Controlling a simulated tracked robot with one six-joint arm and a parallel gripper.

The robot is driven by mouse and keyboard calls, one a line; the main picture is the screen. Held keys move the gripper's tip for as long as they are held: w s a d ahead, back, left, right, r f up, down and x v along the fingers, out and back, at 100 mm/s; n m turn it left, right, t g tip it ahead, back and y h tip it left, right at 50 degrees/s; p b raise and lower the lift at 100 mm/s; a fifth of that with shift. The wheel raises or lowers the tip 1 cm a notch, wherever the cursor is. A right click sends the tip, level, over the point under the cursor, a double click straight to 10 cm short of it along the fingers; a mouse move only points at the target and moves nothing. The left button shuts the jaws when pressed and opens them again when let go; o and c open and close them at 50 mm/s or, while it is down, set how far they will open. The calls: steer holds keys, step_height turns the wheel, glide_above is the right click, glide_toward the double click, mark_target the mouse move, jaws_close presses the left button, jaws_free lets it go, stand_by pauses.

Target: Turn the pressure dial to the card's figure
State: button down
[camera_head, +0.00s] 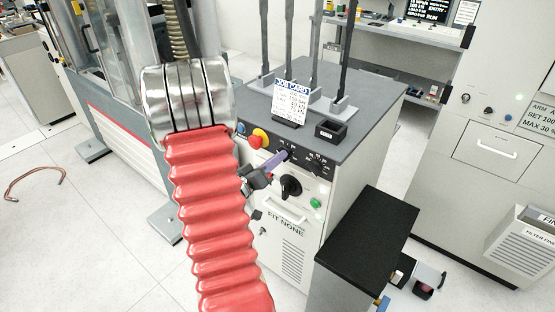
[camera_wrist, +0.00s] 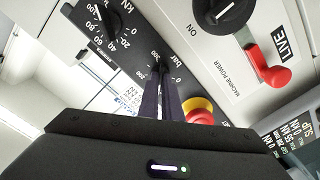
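The pressure dial (camera_wrist: 158,66), marked "bar", is on the dark panel strip of the cabinet. My gripper (camera_wrist: 161,78) reaches to it with two dark purple fingers, which show as a narrow pair with a slim gap at the tips. The fingers cover most of the dial, so I cannot tell whether they grip it or only stand around it. In the head view my gripper (camera_head: 284,156) is at the panel below the job card. The job card (camera_head: 290,103) stands on the cabinet top; its figures are too small to read surely.
A kN dial (camera_wrist: 102,24) is beside the pressure dial. A red-and-yellow emergency button (camera_head: 259,138), a black rotary switch (camera_head: 291,187) and a green button (camera_head: 315,203) are close by. A small black box (camera_head: 330,131) sits on top. A black-topped stand (camera_head: 368,232) is at front right.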

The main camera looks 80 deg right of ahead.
steer(key=shift+w+d, duration=0.1)
steer(key=m, duration=0.7)
stand_by(0.4)
steer(key=shift+m, duration=0.4)
steer(key=c, duration=2)
jaws_free()
steer(key=shift+v, duration=6.9)
